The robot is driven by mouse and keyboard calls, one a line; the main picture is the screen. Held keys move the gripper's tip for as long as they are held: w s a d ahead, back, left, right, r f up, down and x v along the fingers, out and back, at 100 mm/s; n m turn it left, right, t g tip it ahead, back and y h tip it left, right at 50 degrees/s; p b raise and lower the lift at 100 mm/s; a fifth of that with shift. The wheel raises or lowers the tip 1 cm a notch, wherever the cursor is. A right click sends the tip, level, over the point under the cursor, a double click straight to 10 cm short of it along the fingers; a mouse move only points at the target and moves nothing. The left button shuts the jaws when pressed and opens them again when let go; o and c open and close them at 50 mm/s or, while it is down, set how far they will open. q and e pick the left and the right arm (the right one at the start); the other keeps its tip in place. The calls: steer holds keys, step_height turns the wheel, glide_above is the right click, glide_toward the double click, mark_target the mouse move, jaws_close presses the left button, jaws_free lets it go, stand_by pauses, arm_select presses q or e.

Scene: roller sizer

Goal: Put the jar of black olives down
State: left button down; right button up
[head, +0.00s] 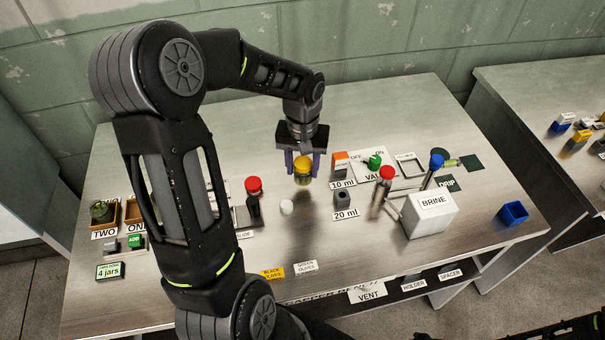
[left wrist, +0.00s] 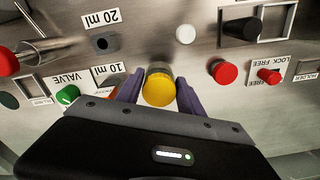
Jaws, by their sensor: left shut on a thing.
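The jar of black olives (head: 302,176) has a yellow lid and a darker body. It is upright between the fingers of my left gripper (head: 303,165), near the middle of the metal table (head: 130,240). The left wrist view shows the yellow lid (left wrist: 159,90) between the two purple fingers, which close on it from both sides. I cannot tell whether the jar's base touches the table. A yellow "BLACK OLIVES" label (head: 272,272) is at the front edge. My right gripper does not show.
A white knob (head: 287,207) sits just in front of the jar. A red-topped handle (head: 253,187) stands to its left. An orange-topped piece (head: 340,160), a 20 ml socket (head: 342,198) and the white BRINE box (head: 430,212) are to its right. Wooden bins (head: 134,212) stand at left.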

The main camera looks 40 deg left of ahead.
mark_target(303, 176)
arm_select(q)
steer(key=shift+f, duration=1.75)
steer(key=c, duration=0.7)
jaws_free()
steer(key=shift+f, duration=0.1)
steer(key=shift+c, duration=0.2)
step_height(303, 176, up, 12)
steer(key=shift+r+b, duration=0.15)
steer(key=shift+b, duration=0.15)
